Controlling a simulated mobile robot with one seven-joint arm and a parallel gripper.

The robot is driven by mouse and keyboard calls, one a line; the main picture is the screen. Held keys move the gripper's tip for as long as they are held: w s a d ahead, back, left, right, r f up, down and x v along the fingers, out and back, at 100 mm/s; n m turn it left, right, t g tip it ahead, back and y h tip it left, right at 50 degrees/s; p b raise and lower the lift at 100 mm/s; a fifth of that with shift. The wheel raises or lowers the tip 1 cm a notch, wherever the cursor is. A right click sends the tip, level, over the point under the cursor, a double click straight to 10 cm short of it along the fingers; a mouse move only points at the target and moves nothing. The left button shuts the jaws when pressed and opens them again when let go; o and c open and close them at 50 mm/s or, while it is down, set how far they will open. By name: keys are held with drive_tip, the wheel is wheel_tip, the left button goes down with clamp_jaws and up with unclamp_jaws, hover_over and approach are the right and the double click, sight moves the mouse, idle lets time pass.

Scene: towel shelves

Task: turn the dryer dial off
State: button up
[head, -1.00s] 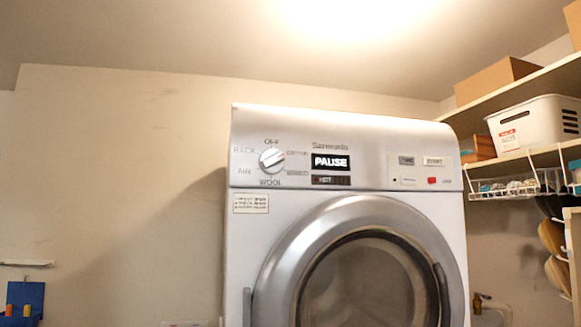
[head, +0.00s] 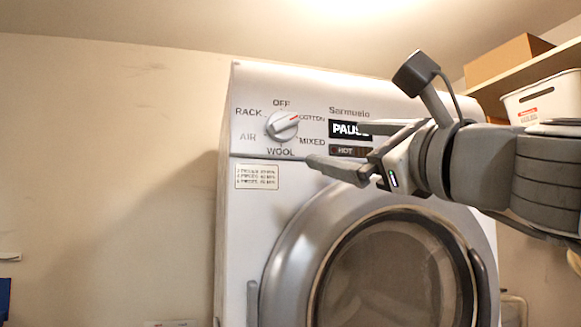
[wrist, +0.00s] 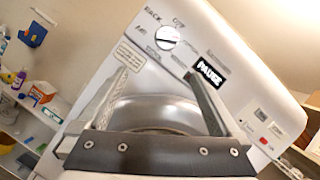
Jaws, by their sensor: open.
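The dryer (head: 238,235) stands in the middle of the head view. Its round white dial (head: 284,126) is on the upper left of the panel, with OFF printed above it. The dial's red mark points up and right, toward COTTON. My gripper (head: 337,144) is open and empty, just right of and a little below the dial, in front of the display. It does not appear to touch the dial. In the wrist view the dial (wrist: 168,37) lies beyond my gripper's two spread fingertips (wrist: 156,75), and nothing is between the fingers.
The PAUSE display (head: 345,129) is partly covered by my gripper. The round dryer door (head: 290,235) is below the panel. A shelf with a white basket (head: 545,98) and a cardboard box (head: 505,60) is at the right. The wall left of the dryer is clear.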

drive_tip(key=r, duration=0.1)
drive_tip(key=p, duration=0.4)
approach(288, 124)
drive_tip(key=shift+m, duration=0.4)
drive_tip(key=x, duration=0.8)
drive_tip(key=shift+w+a+r, duration=0.1)
drive_tip(key=shift+w+a, duration=0.05)
drive_tip(key=shift+w, duration=0.1)
drive_tip(key=c, duration=1.4)
drive_tip(key=shift+n+y, duration=0.3)
drive_tip(key=shift+n, duration=0.1)
